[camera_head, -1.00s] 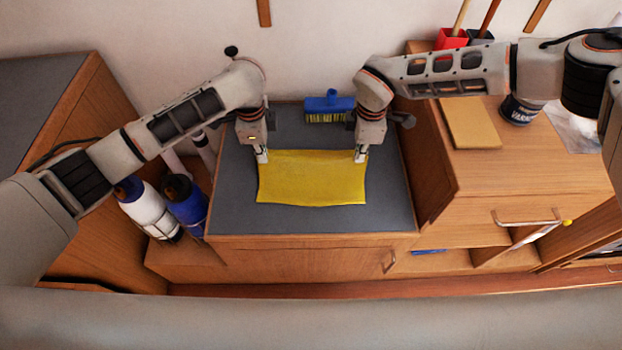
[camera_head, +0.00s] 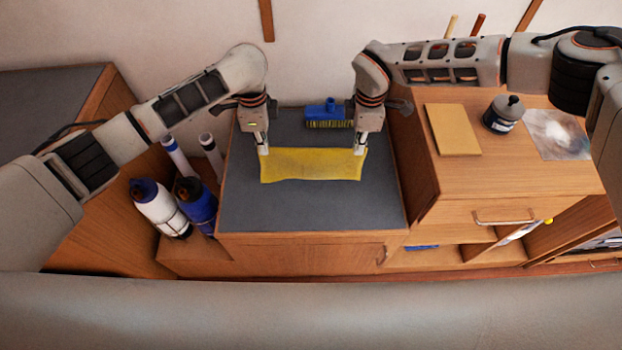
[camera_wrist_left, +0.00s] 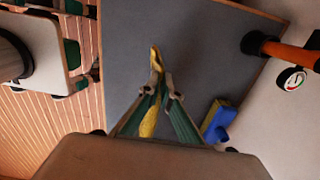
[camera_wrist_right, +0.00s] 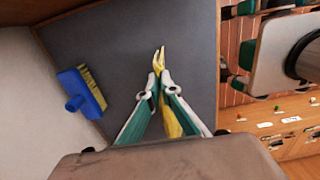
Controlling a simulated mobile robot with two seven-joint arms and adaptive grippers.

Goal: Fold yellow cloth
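The yellow cloth (camera_head: 312,166) is stretched between my two grippers above the grey top of the low cabinet, and looks like a narrow, wide band in the head view. My left gripper (camera_head: 263,150) is shut on its far left corner. My right gripper (camera_head: 361,149) is shut on its far right corner. In the left wrist view the cloth (camera_wrist_left: 156,62) shows nearly edge-on between the left fingers (camera_wrist_left: 159,92). In the right wrist view it (camera_wrist_right: 159,60) also shows edge-on between the right fingers (camera_wrist_right: 159,88). I cannot tell whether its lower edge touches the top.
A blue brush (camera_head: 328,112) lies behind the cloth, near the right gripper. Blue and white bottles (camera_head: 160,207) stand left of the grey top (camera_head: 310,210). A higher wooden cabinet (camera_head: 480,186) on the right holds a tan board (camera_head: 452,130) and a dark jar (camera_head: 503,114). The front grey surface is clear.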

